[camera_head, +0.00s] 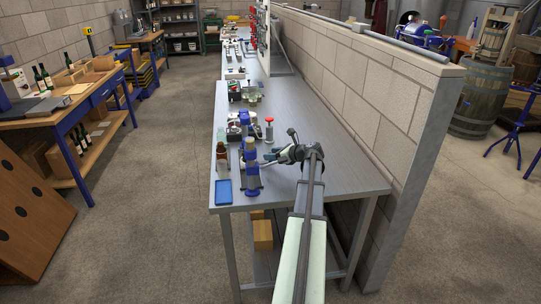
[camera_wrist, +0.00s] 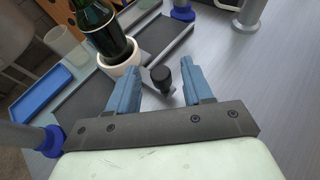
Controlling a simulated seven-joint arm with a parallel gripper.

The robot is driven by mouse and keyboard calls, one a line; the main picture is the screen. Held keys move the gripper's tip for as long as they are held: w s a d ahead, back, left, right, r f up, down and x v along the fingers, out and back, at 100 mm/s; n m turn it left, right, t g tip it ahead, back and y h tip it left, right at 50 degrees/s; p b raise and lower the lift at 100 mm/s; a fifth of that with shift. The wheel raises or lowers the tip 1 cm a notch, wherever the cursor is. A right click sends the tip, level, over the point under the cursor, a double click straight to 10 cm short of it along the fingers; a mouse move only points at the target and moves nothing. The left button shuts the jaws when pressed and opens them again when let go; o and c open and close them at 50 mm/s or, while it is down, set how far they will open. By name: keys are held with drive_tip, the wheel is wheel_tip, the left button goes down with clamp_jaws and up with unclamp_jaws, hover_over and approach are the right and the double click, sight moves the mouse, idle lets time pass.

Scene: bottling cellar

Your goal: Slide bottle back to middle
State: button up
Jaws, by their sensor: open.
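In the wrist view, a dark green bottle (camera_wrist: 114,32) stands in a round white holder (camera_wrist: 120,58). The holder sits on a flat fixture with dark pads (camera_wrist: 165,37) and pale edges. My gripper (camera_wrist: 157,82) is open and empty, with its two blue-grey fingers apart. The bottle and holder are beyond the left finger, and I see no clear contact. A small black knob (camera_wrist: 160,75) shows between the fingers. In the head view, my gripper (camera_head: 270,158) is over the near part of the grey bench. The green bottle cannot be made out clearly there.
A blue tray (camera_head: 223,191) lies at the bench's near left corner, with a brown bottle (camera_head: 221,162) behind it. Blue-capped posts (camera_head: 251,170) stand left of my gripper. A red-topped device (camera_head: 269,130) stands behind it. The bench (camera_head: 340,178) is bare to the right, up to a block wall.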

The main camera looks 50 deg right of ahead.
drive_tip(key=v, duration=1.2)
